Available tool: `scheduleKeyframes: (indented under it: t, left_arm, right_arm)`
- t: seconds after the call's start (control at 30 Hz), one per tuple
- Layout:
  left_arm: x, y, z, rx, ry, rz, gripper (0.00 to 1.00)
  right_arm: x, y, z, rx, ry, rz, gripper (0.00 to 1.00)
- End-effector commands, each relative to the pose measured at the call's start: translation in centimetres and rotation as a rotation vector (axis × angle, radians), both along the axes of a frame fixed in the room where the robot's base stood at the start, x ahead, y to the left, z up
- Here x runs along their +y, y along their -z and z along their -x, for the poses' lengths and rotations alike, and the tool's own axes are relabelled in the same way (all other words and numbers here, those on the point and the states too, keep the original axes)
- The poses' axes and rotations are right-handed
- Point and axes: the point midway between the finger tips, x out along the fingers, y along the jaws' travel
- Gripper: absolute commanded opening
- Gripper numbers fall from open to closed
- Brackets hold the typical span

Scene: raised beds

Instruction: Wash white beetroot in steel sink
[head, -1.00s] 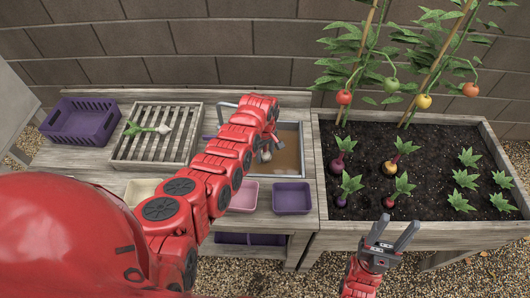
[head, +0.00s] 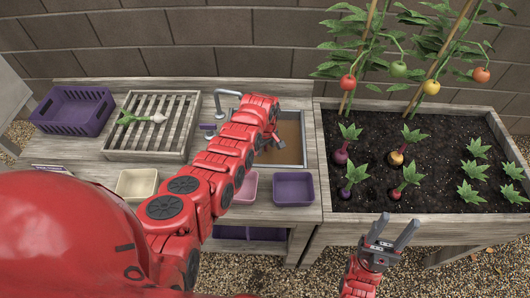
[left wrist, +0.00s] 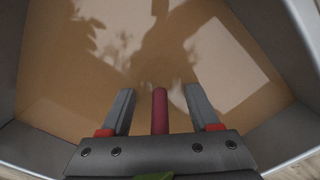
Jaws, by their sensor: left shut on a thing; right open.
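The steel sink (head: 304,138) with brown water (head: 290,128) is set in the bench left of the planting bed. My left gripper (head: 272,143) is down in the sink, shut on the beetroot's reddish stem (left wrist: 160,110). A bit of green leaf (left wrist: 150,176) shows at the gripper's base in the left wrist view. The white root is hidden, it seems under the cloudy water. My right gripper (head: 402,218) is open and empty in front of the bed.
A tap (head: 226,95) stands behind the sink. A slatted rack (head: 190,112) holds a white bulb with green leaves (head: 157,118). A purple crate (head: 75,110), a cream tub (head: 137,184), a pink tub (head: 246,187) and a purple tub (head: 293,189) are nearby. The bed (head: 380,218) holds several plants.

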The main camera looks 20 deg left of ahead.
Motion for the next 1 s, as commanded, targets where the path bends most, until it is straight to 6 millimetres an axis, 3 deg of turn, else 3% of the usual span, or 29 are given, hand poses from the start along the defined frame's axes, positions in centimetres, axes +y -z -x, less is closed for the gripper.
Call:
scheduleKeyframes:
  t: [0.53, 0.83, 1.0]
  left_arm:
    - [-4.3, 0.3, -1.3, -0.002, 0.002, 0.001, 0.04]
    - [-4.5, 0.0, -1.3, -0.001, 0.001, 0.001, 0.04]
    - [-3.7, -0.2, -1.1, 0.001, -0.002, 0.001, 0.04]
  right_arm:
    - [0.0, 3.5, 0.0, 0.0, 0.0, 0.0, 0.52]
    - [0.0, 3.4, 0.0, 0.0, 0.0, 0.0, 0.52]
    - [0.0, 2.6, 0.0, 0.0, 0.0, 0.0, 0.52]
